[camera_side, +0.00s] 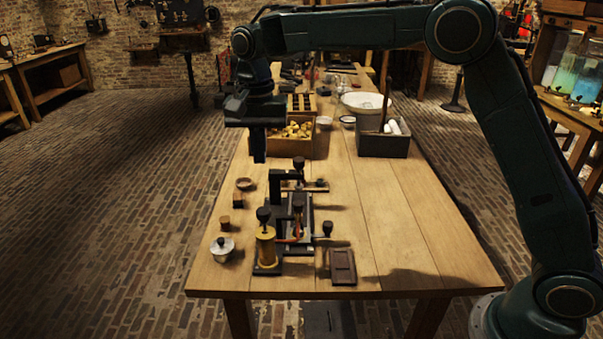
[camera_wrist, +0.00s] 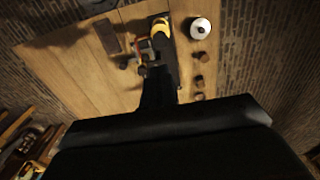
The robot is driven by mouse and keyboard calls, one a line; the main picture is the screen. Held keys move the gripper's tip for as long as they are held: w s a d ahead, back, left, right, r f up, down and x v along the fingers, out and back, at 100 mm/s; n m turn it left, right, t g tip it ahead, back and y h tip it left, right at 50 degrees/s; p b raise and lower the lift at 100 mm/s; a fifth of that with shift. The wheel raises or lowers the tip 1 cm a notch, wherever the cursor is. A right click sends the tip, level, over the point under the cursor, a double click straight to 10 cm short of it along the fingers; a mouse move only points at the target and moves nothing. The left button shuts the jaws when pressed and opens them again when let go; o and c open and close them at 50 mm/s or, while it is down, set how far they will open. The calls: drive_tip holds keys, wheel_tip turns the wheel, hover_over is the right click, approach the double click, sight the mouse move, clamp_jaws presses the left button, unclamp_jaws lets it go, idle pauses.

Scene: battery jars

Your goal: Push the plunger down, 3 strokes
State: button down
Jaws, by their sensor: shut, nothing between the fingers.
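The plunger (camera_side: 264,216) has a dark round knob and stands upright on top of a brass cylinder (camera_side: 266,246) near the table's front edge. The cylinder is fixed to a dark base with a black frame behind it. In the wrist view the brass cylinder (camera_wrist: 160,27) shows at the top, past my fingers. My gripper (camera_side: 259,158) is shut and empty, pointing down. In the side view it hangs above and behind the apparatus, clear of the plunger. In the wrist view my gripper (camera_wrist: 157,90) covers part of the apparatus.
A silver lidded pot (camera_side: 222,249) stands left of the cylinder, and a dark flat block (camera_side: 342,267) lies to its right. Small brown pieces (camera_side: 224,222) sit at the left. A crate of yellow items (camera_side: 294,149) and a dark box (camera_side: 383,147) stand behind. The table's right side is bare.

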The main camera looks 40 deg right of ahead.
sight(264, 210)
wheel_tip(264, 210, up, 2)
drive_tip(key=shift+w+r, duration=0.1)
idle(0.4)
wheel_tip(264, 210, down, 14)
drive_tip(key=shift+f, duration=0.1)
idle(0.7)
drive_tip(key=shift+f, duration=1.35)
drive_tip(key=shift+r, duration=0.1)
wheel_tip(264, 210, up, 14)
drive_tip(key=shift+r, duration=0.15)
idle(0.7)
